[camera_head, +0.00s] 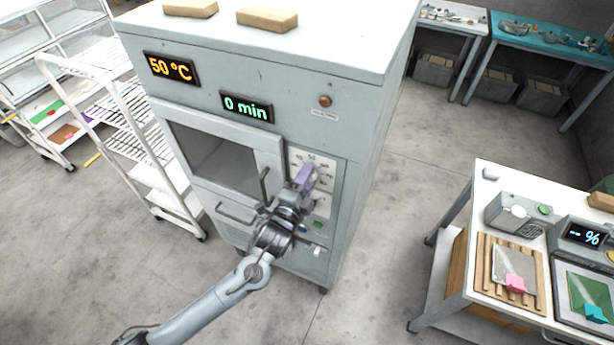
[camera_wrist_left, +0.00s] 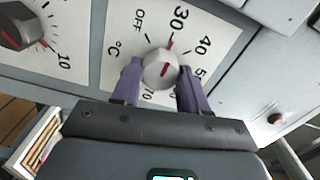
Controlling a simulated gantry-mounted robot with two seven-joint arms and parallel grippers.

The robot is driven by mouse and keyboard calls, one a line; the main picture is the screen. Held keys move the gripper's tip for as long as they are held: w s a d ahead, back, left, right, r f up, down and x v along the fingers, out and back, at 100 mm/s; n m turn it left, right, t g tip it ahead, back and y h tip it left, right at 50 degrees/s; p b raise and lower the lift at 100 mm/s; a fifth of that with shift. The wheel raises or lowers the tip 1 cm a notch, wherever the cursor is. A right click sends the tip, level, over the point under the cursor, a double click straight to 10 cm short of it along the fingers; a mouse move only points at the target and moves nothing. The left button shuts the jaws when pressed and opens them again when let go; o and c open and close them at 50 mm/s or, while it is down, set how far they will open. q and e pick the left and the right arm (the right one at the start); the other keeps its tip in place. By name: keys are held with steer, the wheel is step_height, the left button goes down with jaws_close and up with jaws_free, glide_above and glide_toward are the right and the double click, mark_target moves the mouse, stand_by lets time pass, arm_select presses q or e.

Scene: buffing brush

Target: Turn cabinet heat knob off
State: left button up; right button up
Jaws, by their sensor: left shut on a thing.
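The grey cabinet (camera_head: 270,62) stands in the middle of the head view, its display (camera_head: 171,69) reading 50 °C. The heat knob (camera_wrist_left: 161,69) is a round grey knob with a red mark. It sits on a white dial (camera_wrist_left: 116,40) marked OFF, 30, 40 and more, in °C. The red mark appears to point near 30. My left gripper (camera_wrist_left: 158,88) has its purple fingers on both sides of the knob and is shut on it. In the head view the left gripper (camera_head: 305,180) covers the knob. My right gripper is not in view.
A second knob (camera_wrist_left: 20,28) sits beside the heat dial. A door handle (camera_head: 264,186) and a lower handle (camera_head: 236,213) stick out near my left gripper. A white rack (camera_head: 140,135) stands left, a worktable (camera_head: 480,180) right, with open floor between cabinet and table.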

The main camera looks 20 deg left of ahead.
arm_select(q)
steer(key=shift+r+n+p, duration=0.15)
steer(key=shift+n+p, duration=1.1)
steer(key=shift+n, duration=3.55)
steer(key=o, duration=1.1)
steer(key=shift+c, duration=0.2)
steer(key=shift+s+a, duration=0.1)
steer(key=s+b, duration=0.1)
steer(key=s, duration=0.9)
steer(key=shift+s+a+b, duration=0.3)
steer(key=shift+s+a, duration=0.05)
